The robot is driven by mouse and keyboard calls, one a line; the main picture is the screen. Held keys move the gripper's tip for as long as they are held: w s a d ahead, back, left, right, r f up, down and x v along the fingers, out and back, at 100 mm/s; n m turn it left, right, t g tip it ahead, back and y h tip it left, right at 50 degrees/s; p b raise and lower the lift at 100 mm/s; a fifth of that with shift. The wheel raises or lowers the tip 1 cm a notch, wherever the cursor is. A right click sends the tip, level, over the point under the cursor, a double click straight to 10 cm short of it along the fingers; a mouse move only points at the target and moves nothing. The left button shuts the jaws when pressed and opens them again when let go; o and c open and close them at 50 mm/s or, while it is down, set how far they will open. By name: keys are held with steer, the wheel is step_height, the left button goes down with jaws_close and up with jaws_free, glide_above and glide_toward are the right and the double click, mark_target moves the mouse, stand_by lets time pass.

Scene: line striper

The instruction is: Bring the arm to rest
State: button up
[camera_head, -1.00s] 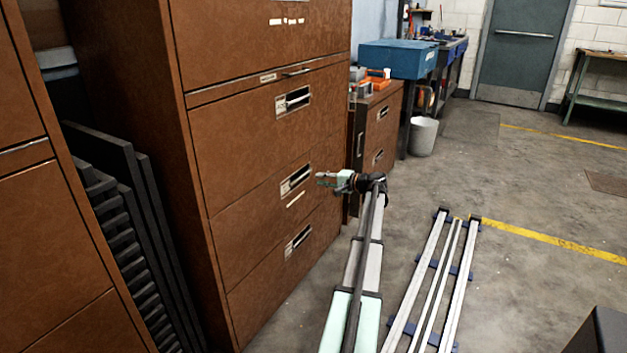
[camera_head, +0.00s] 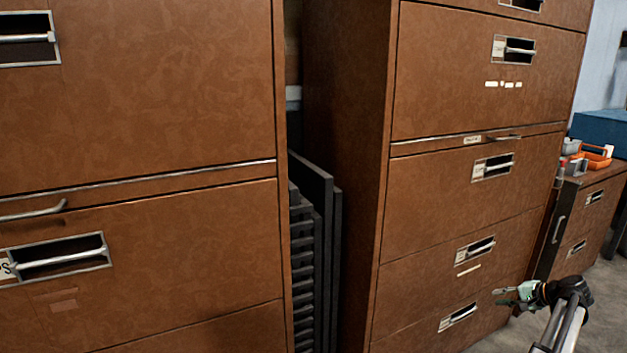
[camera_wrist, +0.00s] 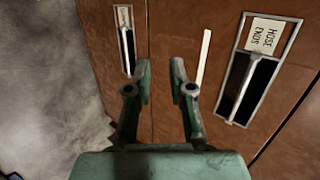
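My gripper (camera_head: 507,297) is at the lower right of the head view, in front of the lower drawers of the right brown filing cabinet (camera_head: 440,235). In the wrist view my gripper (camera_wrist: 160,82) shows two green fingers, apart, with nothing between them. Beyond the fingers is the brown drawer front (camera_wrist: 210,75). A drawer handle with a "HOSE ENDS" label (camera_wrist: 266,36) is to the right of the fingers. Another handle (camera_wrist: 127,45) is to the left. My gripper seems apart from the cabinet.
A left brown cabinet (camera_head: 160,120) stands near, with dark panels (camera_head: 318,260) in the gap between the cabinets. A low brown cabinet (camera_head: 585,215) with an orange tray (camera_head: 595,155) is at the right. Grey floor (camera_wrist: 45,80) is clear beside the drawers.

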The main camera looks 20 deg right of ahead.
steer(key=s+a+f+n+g, duration=0.2)
steer(key=s+a+f+g, duration=0.3)
steer(key=a, duration=0.8)
steer(key=s+a+f+n+g, duration=0.1)
steer(key=a+f+n+g, duration=0.15)
steer(key=a+g, duration=0.8)
steer(key=s+a+r+n+g+h, duration=0.1)
steer(key=a+r+h, duration=0.2)
steer(key=a, duration=0.6)
steer(key=s+a+r+n+g+h, duration=0.15)
steer(key=a+h, duration=0.25)
steer(key=a, duration=0.4)
steer(key=w+a+r+n+t+h, duration=0.25)
steer(key=w+a, duration=0.25)
steer(key=a, duration=0.5)
steer(key=s+a+f+n+y+p, duration=0.15)
steer(key=a+f+n+p, duration=0.35)
steer(key=p, duration=0.6)
steer(key=s+a+f+n+g+y+p, duration=0.1)
steer(key=s+a+f+y+p, duration=0.1)
steer(key=s+a+p, duration=0.6)
steer(key=s+a+f+n+y+p, duration=0.1)
steer(key=s+a+y+p, duration=0.3)
steer(key=s+a+p, duration=0.4)
steer(key=s+p, duration=0.2)
steer(key=p, duration=0.2)
steer(key=shift+a+f+g, duration=0.25)
steer(key=shift+f+g, duration=0.1)
steer(key=shift+f, duration=0.05)
